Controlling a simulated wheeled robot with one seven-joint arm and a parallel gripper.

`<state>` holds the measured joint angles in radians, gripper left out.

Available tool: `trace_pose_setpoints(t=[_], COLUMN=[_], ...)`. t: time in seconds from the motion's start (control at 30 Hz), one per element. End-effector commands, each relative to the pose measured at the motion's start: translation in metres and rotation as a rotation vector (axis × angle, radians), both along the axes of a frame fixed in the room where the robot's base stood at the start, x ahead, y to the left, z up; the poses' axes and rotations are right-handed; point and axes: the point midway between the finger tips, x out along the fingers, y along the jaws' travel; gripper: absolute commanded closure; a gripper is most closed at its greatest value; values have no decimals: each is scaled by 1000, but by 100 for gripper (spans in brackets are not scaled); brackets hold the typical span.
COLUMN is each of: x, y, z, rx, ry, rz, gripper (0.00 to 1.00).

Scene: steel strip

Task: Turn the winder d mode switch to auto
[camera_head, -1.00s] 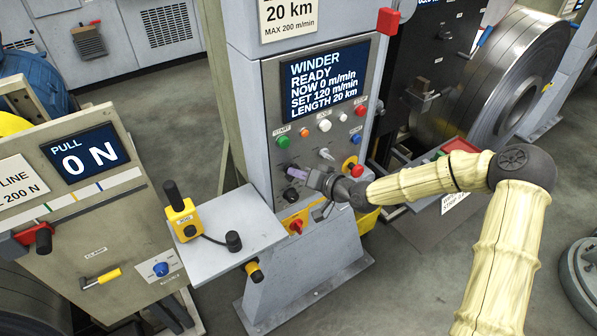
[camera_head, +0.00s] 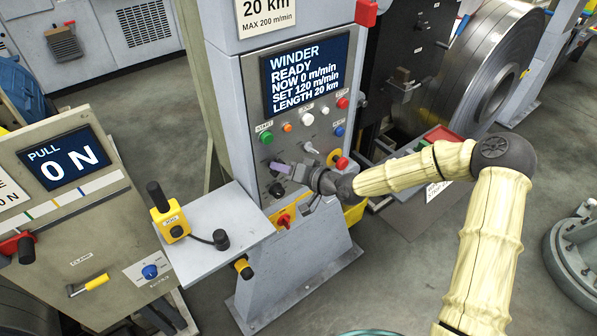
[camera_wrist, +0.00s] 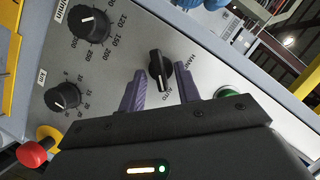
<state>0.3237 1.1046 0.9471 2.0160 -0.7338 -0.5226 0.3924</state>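The winder panel (camera_head: 312,125) has a display reading WINDER READY, NOW 0 m/min. The mode switch (camera_wrist: 159,72) is a black rotary knob with HAND and AUTO lettering beside it in the wrist view. My gripper (camera_wrist: 160,88) is open, with one purple finger on each side of the knob. Gaps show between the fingers and the knob, so they look apart from it. I cannot tell surely which word the knob points to. In the head view my gripper (camera_head: 282,168) is at the panel's lower left and hides the switch.
Two black dials, a larger one (camera_wrist: 86,24) and a smaller one (camera_wrist: 62,97), sit left of the switch in the wrist view. A green button (camera_head: 266,137) and a red stop button (camera_head: 342,163) are close by. A shelf (camera_head: 210,245) with a yellow jog box (camera_head: 170,224) juts out below.

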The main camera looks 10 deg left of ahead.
Motion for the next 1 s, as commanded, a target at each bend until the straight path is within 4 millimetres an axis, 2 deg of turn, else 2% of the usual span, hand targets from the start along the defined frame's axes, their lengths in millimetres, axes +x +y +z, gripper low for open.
trace_pose_setpoints(t=[0.17,1.0], x=[-5,-54], y=[-15,-126], z=[3,37], rx=[-1,0], ry=[-2,1], rz=[-2,-5], gripper=[67,67])
